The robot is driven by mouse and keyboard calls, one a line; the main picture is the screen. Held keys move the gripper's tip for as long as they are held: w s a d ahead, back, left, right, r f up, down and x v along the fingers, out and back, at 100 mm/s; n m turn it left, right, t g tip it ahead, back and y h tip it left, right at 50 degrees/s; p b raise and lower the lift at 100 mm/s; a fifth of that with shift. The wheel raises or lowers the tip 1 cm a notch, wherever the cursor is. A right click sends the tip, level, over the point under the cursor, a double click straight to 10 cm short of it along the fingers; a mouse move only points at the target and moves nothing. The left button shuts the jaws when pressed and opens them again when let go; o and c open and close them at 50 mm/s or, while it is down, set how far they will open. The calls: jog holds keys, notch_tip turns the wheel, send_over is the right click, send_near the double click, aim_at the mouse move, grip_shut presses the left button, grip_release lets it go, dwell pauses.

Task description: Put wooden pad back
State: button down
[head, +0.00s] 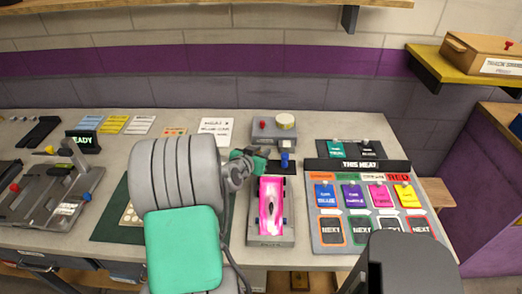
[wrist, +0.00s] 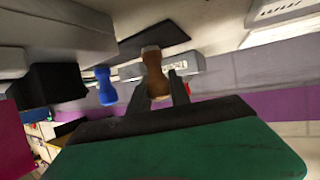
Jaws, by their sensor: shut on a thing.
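A brown wooden peg-shaped piece (wrist: 155,74), which seems to be the wooden pad, stands between the fingers of my gripper (wrist: 162,92) in the wrist view. My gripper is shut on it. In the head view my gripper (head: 262,163) is above the back of the bench, just left of a blue piece of similar shape (head: 285,160). The blue piece also shows in the wrist view (wrist: 105,86), beside the wooden one and apart from it. In the head view the wooden piece is hidden behind my gripper, and I cannot tell whether its base touches the black mat (head: 300,168).
A pink car (head: 271,206) sits on a grey stand in front of my gripper. A grey box with a red button (head: 263,125) stands behind it. A sloped card board (head: 329,234) is to the right. A grey fixture (head: 38,205) stands at the far left.

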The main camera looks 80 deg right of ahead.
jog(key=c, duration=1.2)
grip_release()
